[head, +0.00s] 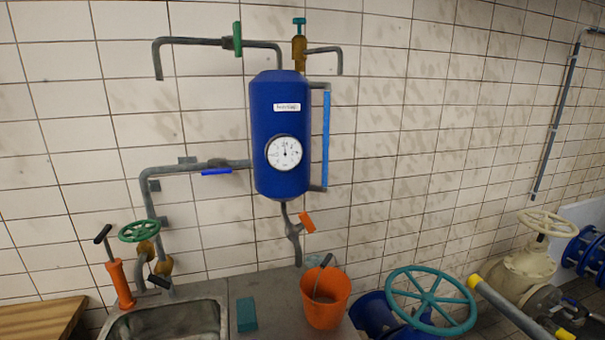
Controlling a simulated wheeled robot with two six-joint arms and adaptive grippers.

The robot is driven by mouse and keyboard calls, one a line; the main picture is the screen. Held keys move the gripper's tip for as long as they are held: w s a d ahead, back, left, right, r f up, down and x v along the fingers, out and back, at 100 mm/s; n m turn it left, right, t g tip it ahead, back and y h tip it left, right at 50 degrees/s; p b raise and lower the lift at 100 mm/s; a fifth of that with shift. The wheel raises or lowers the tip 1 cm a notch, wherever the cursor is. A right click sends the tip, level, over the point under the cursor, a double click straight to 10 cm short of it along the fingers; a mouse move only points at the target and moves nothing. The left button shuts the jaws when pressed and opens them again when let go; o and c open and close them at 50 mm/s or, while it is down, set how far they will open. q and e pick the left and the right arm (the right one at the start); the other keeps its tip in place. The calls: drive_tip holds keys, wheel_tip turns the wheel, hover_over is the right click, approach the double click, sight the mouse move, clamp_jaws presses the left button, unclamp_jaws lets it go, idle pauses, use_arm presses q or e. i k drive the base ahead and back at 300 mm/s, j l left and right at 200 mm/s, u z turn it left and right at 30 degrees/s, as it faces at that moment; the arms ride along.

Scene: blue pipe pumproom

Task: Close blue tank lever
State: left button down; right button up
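The blue tank (264,105) is fixed to the tiled wall, with a white label and a round dial gauge (284,153) on its front. A short blue lever (216,172) sits on the grey pipe left of the tank. It lies nearly level, along the pipe. An orange lever (307,222) sits on the pipe under the tank. It is tilted and sticks out to the right of that pipe. Neither of my grippers shows in the head view, and nothing is seen touching either lever.
Below stand a sink (165,322), an orange hand pump (120,285), a teal block (246,314) and an orange bucket (325,300). A large teal handwheel (430,300) and a yellow-tipped grey bar (510,312) are at right.

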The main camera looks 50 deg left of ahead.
sight(217, 170)
drive_tip(key=u, duration=2.05)
drive_tip(key=j+u, duration=0.15)
drive_tip(key=j, duration=0.15)
drive_tip(key=k+j, duration=0.05)
